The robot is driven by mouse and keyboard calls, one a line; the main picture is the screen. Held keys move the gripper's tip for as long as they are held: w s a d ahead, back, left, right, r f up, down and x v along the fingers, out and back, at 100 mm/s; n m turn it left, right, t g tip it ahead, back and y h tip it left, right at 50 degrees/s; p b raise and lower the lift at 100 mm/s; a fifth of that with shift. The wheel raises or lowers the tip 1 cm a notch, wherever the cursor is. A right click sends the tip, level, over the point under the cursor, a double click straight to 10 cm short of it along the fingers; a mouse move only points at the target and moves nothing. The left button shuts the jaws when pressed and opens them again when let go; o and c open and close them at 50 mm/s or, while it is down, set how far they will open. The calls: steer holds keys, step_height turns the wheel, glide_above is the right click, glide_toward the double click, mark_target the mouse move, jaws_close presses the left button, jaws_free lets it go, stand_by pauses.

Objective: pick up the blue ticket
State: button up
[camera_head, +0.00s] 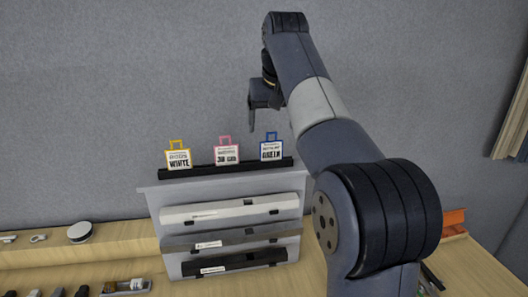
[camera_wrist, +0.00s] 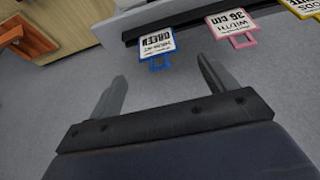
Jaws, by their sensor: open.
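The blue ticket (camera_head: 271,150) is a small white card with dark print and a blue frame with a loop on top. It stands upright at the right end of a black rail on the grey rack.
A pink ticket (camera_head: 227,151) and a yellow ticket (camera_head: 178,156) stand left of the blue one on the black rail (camera_head: 204,170). Rolls lie on the rack (camera_head: 162,200) below. A grey wall (camera_head: 120,90) rises behind. An orange object (camera_head: 453,218) is at right.

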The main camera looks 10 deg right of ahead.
mark_target(272, 144)
steer(key=shift+s+x, duration=0.15)
steer(key=shift+x, duration=1.95)
steer(key=shift+s+x, duration=0.1)
steer(key=shift+x, duration=2)
steer(key=shift+d+f, duration=0.1)
steer(key=shift+d, duration=0.05)
steer(key=c, duration=1.1)
